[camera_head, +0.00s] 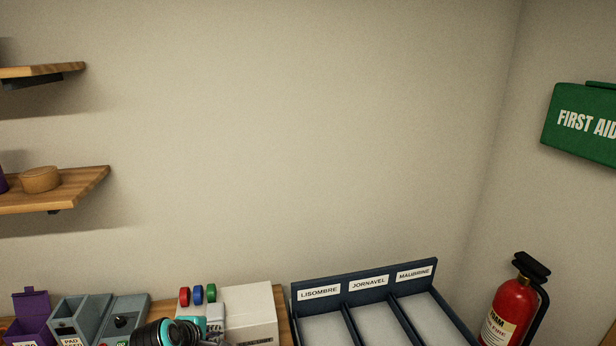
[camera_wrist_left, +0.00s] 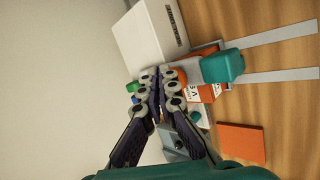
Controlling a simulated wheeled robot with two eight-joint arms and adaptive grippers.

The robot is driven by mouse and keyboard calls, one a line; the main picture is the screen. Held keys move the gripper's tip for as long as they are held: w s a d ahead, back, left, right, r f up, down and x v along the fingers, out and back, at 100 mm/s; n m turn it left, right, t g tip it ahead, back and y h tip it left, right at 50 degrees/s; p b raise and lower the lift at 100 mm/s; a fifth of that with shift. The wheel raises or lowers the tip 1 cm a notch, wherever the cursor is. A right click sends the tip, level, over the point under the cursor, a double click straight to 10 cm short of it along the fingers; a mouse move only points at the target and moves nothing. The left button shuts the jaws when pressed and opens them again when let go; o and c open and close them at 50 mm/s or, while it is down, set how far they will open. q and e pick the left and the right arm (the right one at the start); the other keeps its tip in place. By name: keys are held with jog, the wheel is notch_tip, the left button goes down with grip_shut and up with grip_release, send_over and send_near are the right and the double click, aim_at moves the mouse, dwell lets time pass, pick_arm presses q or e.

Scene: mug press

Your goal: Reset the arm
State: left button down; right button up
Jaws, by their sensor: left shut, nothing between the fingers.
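My left gripper (camera_wrist_left: 158,92) shows in the left wrist view with its dark fingers together and nothing between them. In the head view only a dark ringed part of my left arm and a bit of teal show at the bottom edge. Behind the fingers in the wrist view are a white box-shaped machine (camera_wrist_left: 150,38), an orange part with a white label (camera_wrist_left: 205,93) and a teal block (camera_wrist_left: 222,66). The white machine (camera_head: 250,312) also stands at the bottom of the head view. My right gripper is in neither view.
A dark blue three-bay tray (camera_head: 335,285) with name labels stands right of the machine. Grey bins (camera_head: 80,318) and a purple box (camera_head: 32,312) stand left. A fire extinguisher (camera_head: 510,308) is at right. An orange square (camera_wrist_left: 241,142) lies on the wooden table. Wall shelves (camera_head: 60,190) hang left.

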pick_arm(q)
jog(key=s+d+f+m+b, duration=0.2)
jog(key=s+d+m, duration=0.1)
jog(key=s+m, duration=0.6)
jog(key=s+d+f+m+g+y+b, duration=0.1)
jog(key=s+d+f+m+b, duration=0.2)
jog(key=s+m, duration=0.5)
jog(key=shift+s+d+f+m, duration=0.2)
jog(key=shift+s+f+m, duration=0.15)
jog(key=shift+m, duration=0.25)
